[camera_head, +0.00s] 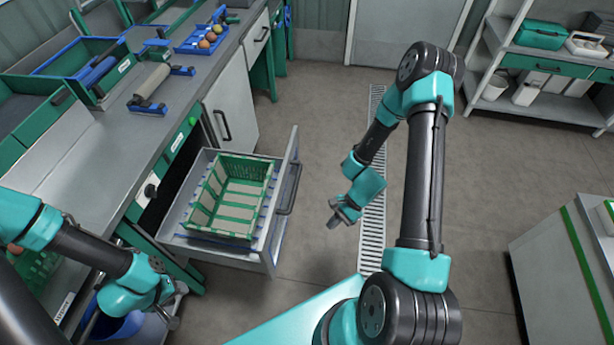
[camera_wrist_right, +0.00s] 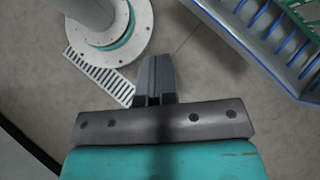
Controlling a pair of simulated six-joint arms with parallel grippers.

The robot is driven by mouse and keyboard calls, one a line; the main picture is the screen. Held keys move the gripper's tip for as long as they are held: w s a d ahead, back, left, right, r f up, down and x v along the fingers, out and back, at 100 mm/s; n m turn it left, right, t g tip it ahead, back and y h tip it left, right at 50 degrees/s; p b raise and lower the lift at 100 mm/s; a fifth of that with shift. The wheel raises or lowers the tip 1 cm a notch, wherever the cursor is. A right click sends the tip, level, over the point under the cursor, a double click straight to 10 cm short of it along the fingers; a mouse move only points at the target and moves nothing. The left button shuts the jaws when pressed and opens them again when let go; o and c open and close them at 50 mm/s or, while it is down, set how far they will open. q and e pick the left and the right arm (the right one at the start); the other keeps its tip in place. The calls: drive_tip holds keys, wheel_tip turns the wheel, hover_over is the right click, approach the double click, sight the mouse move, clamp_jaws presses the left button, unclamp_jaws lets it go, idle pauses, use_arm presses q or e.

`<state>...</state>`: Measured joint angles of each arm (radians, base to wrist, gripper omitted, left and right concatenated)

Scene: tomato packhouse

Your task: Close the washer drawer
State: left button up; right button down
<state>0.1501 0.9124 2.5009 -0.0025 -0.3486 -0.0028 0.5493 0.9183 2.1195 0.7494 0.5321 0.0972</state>
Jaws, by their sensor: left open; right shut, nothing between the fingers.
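The washer drawer (camera_head: 215,256) stands pulled out from the grey bench, in the middle of the head view. Its front panel carries a dark handle (camera_head: 292,190). A green slatted crate (camera_head: 222,213) sits inside the drawer. My right gripper (camera_head: 334,222) is shut and empty, over the floor to the right of the drawer front and apart from it. In the right wrist view its closed fingers (camera_wrist_right: 156,62) point up the picture, and the drawer's slotted wall (camera_wrist_right: 265,45) shows at top right. My left gripper (camera_head: 172,312) is open at lower left, below the drawer.
The bench (camera_head: 150,135) carries rollers, green bins and a blue tray (camera_head: 203,38) of tomatoes. A floor drain (camera_head: 372,225) runs right of the drawer. A shelf rack (camera_head: 545,60) stands at the back right and a pale cabinet (camera_head: 560,265) at the right. The floor before the drawer is clear.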

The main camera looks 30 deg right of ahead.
drive_tip(key=w+d+r+m+t+y, duration=0.3)
drive_tip(key=w+d+r+m+t, duration=0.2)
drive_tip(key=w+d+m+t, duration=0.5)
drive_tip(key=shift+w+d+r+t, duration=0.2)
drive_tip(key=shift+d+r+t, duration=0.15)
drive_tip(key=shift+d, duration=0.2)
drive_tip(key=x, duration=1.4)
drive_tip(key=shift+a, duration=0.15)
